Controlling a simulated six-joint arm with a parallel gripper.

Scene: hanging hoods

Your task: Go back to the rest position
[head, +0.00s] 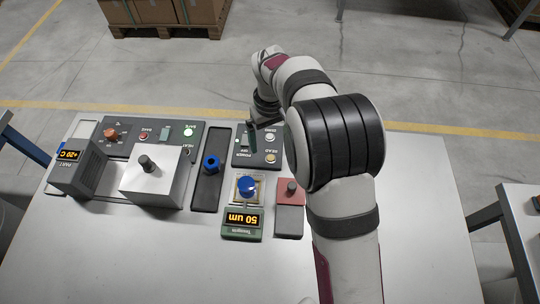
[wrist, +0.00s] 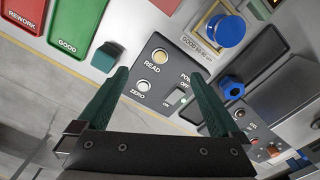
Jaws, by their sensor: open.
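My gripper (head: 254,140) hangs over the dark control panel (head: 272,157) near the table's far edge in the head view, partly hidden by my arm. In the wrist view, my gripper (wrist: 160,73) has its two dark green fingers spread wide with nothing between them. Beyond the fingertips lies the panel with its READ button (wrist: 159,57), ZERO button (wrist: 143,86) and power switch (wrist: 177,97). I cannot tell the fingertips' exact height above the panel.
A blue ring-like part (head: 211,163) is in a dark tray (head: 207,196). A white box (head: 150,187) and a +20 C unit (head: 80,172) stand left. The table front (head: 180,260) is clear.

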